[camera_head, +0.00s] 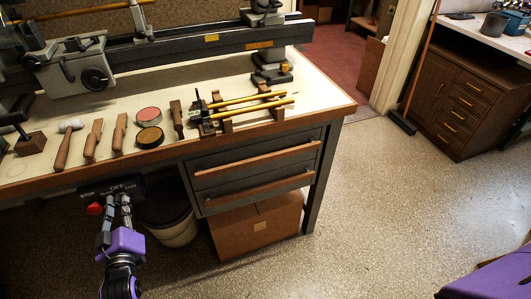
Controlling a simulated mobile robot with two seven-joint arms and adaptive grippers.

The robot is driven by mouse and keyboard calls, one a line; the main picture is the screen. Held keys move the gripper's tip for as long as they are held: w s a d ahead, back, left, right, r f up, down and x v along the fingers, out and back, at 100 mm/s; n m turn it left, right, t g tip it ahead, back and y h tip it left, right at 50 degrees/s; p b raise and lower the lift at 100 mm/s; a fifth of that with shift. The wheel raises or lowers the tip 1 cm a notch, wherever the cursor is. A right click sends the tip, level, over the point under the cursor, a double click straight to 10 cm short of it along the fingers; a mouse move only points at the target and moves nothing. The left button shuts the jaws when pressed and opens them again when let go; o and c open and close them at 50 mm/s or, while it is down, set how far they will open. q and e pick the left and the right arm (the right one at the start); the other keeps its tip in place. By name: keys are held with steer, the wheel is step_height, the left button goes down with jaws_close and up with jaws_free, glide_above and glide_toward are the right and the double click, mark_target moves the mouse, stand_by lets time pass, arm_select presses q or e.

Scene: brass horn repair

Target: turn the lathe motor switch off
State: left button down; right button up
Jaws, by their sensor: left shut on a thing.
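The lathe motor switch is a dark box (140,186) under the front edge of the bench, with white lettering including STOP and OFF. A red button (95,208) sits at its left end. My left gripper (121,198) reaches up to the box from below, its fingertips at the middle of the panel under the OFF lettering. It is shut on the switch knob, which the fingers hide, so I cannot tell which way the knob points. My right gripper is out of view. The lathe (150,50) stands along the back of the bench.
The bench top (330,100) holds wooden-handled tools (92,138), two round tins (149,137) and a rack with brass tubes (250,104). Below are a bin (172,228), drawers (255,165) and a cardboard box (258,227). The floor (390,210) on the right is clear.

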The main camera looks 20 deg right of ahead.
arm_select(q)
steer(key=m+p, duration=0.1)
steer(key=m, duration=0.3)
steer(key=shift+d+m, duration=0.1)
steer(key=shift+m, duration=0.3)
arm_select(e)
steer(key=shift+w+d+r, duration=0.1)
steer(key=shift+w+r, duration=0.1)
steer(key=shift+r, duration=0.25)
arm_select(q)
steer(key=c, duration=1.8)
jaws_free()
steer(key=s, duration=1.2)
steer(key=shift+a, duration=0.25)
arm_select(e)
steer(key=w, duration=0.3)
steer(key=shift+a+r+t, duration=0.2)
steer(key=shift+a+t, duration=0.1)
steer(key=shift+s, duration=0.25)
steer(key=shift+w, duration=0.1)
